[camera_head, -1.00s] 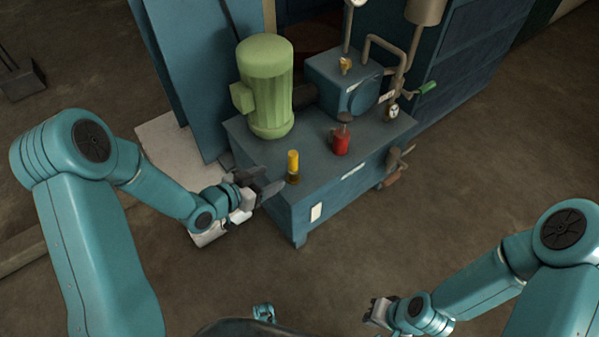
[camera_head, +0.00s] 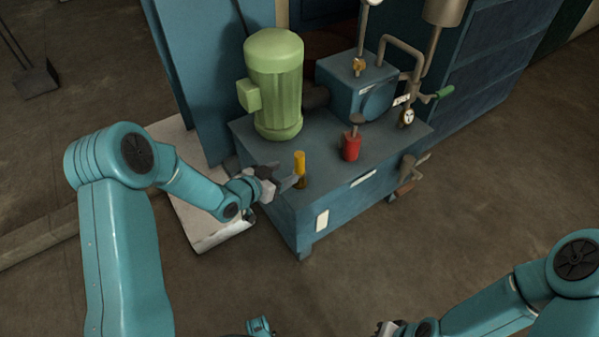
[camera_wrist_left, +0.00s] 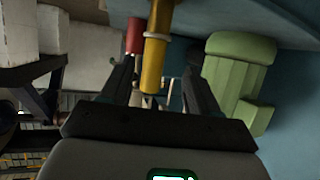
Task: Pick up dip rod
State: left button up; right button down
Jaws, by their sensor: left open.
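The dip rod is most likely the yellow-handled piece (camera_head: 300,163) standing upright near the front left corner of the blue tank top. Its yellow handle (camera_wrist_left: 154,62) also shows large in the left wrist view, with a pale collar around it. My left gripper (camera_head: 287,178) is open, with its fingers beside the yellow handle. In the left wrist view the handle appears between the two dark fingers (camera_wrist_left: 152,82); I cannot tell whether either touches it. My right gripper (camera_head: 388,328) is at the bottom edge, partly cut off.
A green motor (camera_head: 274,85) stands behind the yellow handle on the tank (camera_head: 336,193). A red can (camera_head: 351,146) stands to its right. A blue pump block (camera_head: 357,88), pipes and a gauge (camera_head: 407,117) are behind. Floor in front is clear.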

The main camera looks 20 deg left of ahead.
aim_at(296, 169)
pick_arm(q)
jog(key=shift+x, duration=0.85)
jog(key=b+x, duration=0.1)
jog(key=x, duration=0.1)
jog(key=b+x, duration=0.1)
jog(key=x, duration=0.1)
jog(key=shift+w+d+f, duration=0.15)
jog(key=shift+d, duration=0.3)
jog(key=shift+w+d, duration=0.1)
jog(key=shift+w, duration=0.15)
jog(key=c, duration=1.1)
